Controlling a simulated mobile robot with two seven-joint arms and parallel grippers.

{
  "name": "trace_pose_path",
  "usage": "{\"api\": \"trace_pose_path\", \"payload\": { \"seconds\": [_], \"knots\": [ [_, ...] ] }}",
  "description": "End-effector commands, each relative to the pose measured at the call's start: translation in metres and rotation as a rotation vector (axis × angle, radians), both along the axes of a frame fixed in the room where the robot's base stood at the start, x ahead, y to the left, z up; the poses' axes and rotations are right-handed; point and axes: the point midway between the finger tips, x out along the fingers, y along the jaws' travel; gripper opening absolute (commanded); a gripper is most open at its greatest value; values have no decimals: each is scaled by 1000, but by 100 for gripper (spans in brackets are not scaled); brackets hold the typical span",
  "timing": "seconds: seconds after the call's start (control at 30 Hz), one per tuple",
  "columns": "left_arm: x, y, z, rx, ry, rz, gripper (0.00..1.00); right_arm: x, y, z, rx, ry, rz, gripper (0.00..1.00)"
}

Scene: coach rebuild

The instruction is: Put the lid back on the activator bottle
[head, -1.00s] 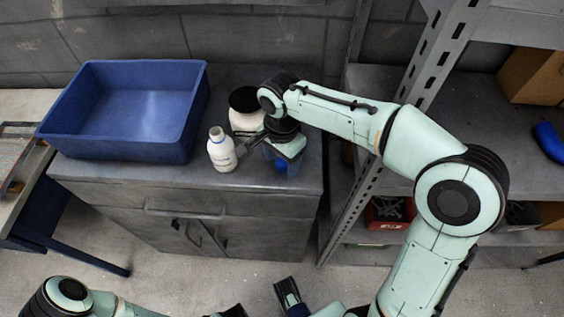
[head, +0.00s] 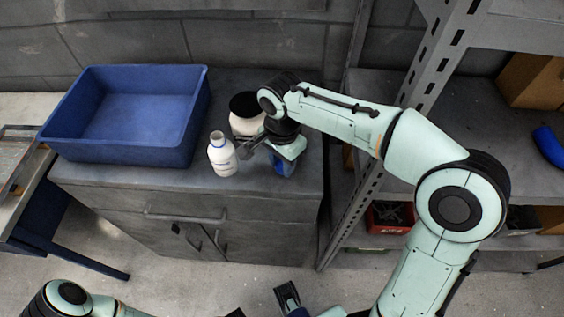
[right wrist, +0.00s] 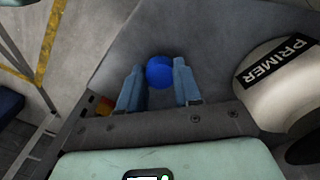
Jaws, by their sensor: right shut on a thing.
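The activator bottle appears to be the white open-necked bottle (head: 222,155) standing upright on the grey cabinet; its label is too small to read. Its neck is bare. My right gripper (head: 284,162) is just right of the bottle, pointing down at the cabinet top. In the right wrist view, the right gripper (right wrist: 159,86) is shut on a round blue lid (right wrist: 159,71), held between its fingertips. The bottle is not visible in that view. Part of my left gripper (head: 288,296) shows at the bottom edge of the head view, mostly cut off.
A white jar with a black lid (head: 245,108), marked PRIMER in the right wrist view (right wrist: 275,85), stands close behind the bottle and gripper. A large blue bin (head: 190,150) is left on the cabinet (head: 120,178). A metal shelf unit (head: 375,150) stands to the right.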

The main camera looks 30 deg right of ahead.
Motion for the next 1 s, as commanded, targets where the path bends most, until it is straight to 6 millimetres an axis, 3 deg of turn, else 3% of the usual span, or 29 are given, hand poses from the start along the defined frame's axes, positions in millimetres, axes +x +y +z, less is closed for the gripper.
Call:
{"api": "trace_pose_path", "payload": {
  "seconds": [0.17,0.6,0.8,1.0],
  "knots": [
    [-2,0,6,-1,7,-1,43,1,0,29,2,-5,1,6],
    [0,0,37,-3,18,-6,43,1,1,152,3,-5,1,6],
    [4,0,48,-4,14,-5,43,1,0,183,1,-3,1,6],
    [5,0,51,-3,13,-6,43,0,0,192,0,0,-1,6]
  ]
}}
